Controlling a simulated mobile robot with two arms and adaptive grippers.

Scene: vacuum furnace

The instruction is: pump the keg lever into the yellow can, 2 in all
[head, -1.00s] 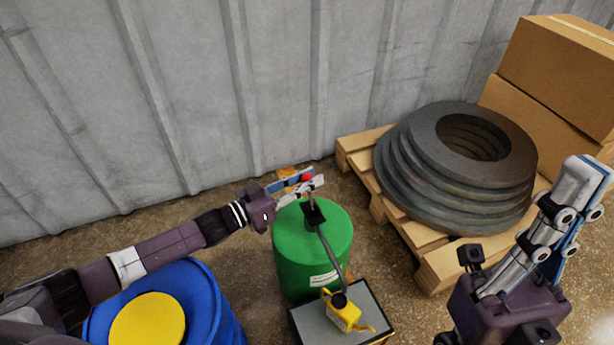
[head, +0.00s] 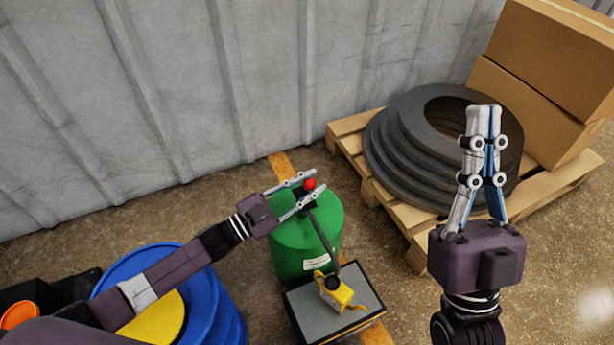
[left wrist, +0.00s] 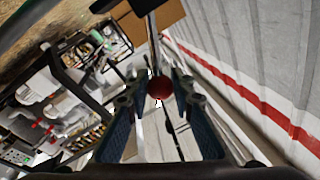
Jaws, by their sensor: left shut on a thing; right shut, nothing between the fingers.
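The green keg (head: 290,248) stands near the wall. Its pump lever ends in a red knob (head: 309,184), which also shows in the left wrist view (left wrist: 160,88). My left gripper (head: 313,184) is shut on this knob, one finger on each side, above the keg. A dark spout pipe (head: 323,240) runs from the keg top down to the yellow can (head: 344,293). The can stands on a grey-topped stand (head: 365,288), with the spout's dark end over its top. My right gripper (head: 484,108) is shut and empty, pointing up at the right, away from the keg.
A blue drum (head: 215,290) with a yellow lid (head: 155,315) stands left of the keg, under my left arm. A wooden pallet (head: 352,130) with stacked dark rings (head: 400,150) and cardboard boxes (head: 535,60) is at the right. Open floor lies right of the stand.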

